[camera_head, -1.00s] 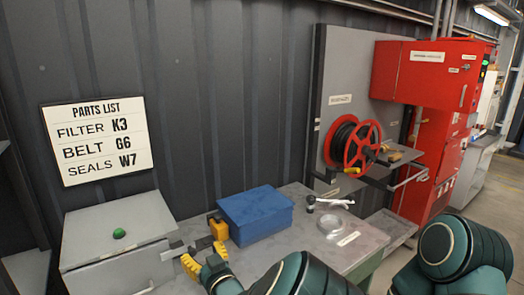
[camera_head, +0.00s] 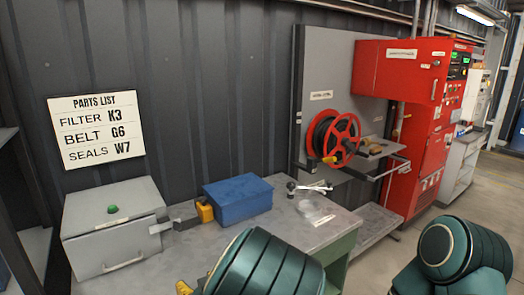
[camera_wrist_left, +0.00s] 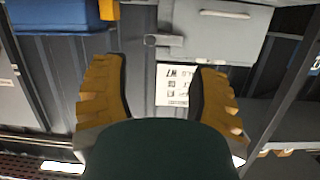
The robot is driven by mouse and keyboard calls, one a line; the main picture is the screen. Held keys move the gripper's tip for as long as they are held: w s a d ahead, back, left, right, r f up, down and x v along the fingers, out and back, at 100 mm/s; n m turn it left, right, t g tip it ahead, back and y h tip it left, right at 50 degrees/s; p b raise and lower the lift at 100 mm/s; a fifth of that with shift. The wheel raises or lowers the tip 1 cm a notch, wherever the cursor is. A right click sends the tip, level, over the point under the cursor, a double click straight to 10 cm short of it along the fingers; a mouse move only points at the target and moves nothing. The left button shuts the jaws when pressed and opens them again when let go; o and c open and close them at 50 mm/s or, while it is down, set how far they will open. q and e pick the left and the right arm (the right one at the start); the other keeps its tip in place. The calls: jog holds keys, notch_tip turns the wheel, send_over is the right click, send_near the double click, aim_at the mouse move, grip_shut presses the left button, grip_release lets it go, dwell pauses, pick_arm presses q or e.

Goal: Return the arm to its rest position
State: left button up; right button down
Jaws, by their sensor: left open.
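My left arm (camera_head: 262,268) reaches in at the bottom centre of the head view, with a yellow fingertip of my left gripper (camera_head: 184,287) showing at the lower edge. In the left wrist view both yellow ridged fingers of my left gripper (camera_wrist_left: 158,95) are spread wide with nothing between them. That view is upside down and shows the grey box, the blue box and the parts list beyond the fingers. My right arm (camera_head: 455,252) shows at the lower right as green links. Its gripper is out of view.
A workbench (camera_head: 335,228) carries a grey lidded box (camera_head: 115,232) with a green button, a blue box (camera_head: 238,198) and a small tool (camera_head: 308,187). A red hose reel (camera_head: 338,138) and a red cabinet (camera_head: 428,120) stand right. A parts list (camera_head: 97,130) hangs on the wall.

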pick_arm(q)
jog(key=s+f+m+g+h+b, duration=0.1)
jog(key=s+f+g+h+b, duration=0.3)
jog(key=f, duration=0.7)
jog(key=s+f+m+g+h, duration=0.1)
jog(key=s+f+g+h, duration=0.1)
jog(key=s+f, duration=0.65)
jog(key=s+d+f+m+g+h+b, duration=0.1)
jog(key=s+d+f+g+h+b, duration=0.3)
jog(key=s+d+f+g+h, duration=0.1)
jog(key=s+d+f+h, duration=0.1)
jog(key=s+d+f, duration=0.1)
jog(key=s+f, duration=0.1)
jog(key=shift+s+f+m, duration=0.35)
jog(key=shift+s+m, duration=0.05)
jog(key=shift+s, duration=0.45)
jog(key=shift+d, duration=0.1)
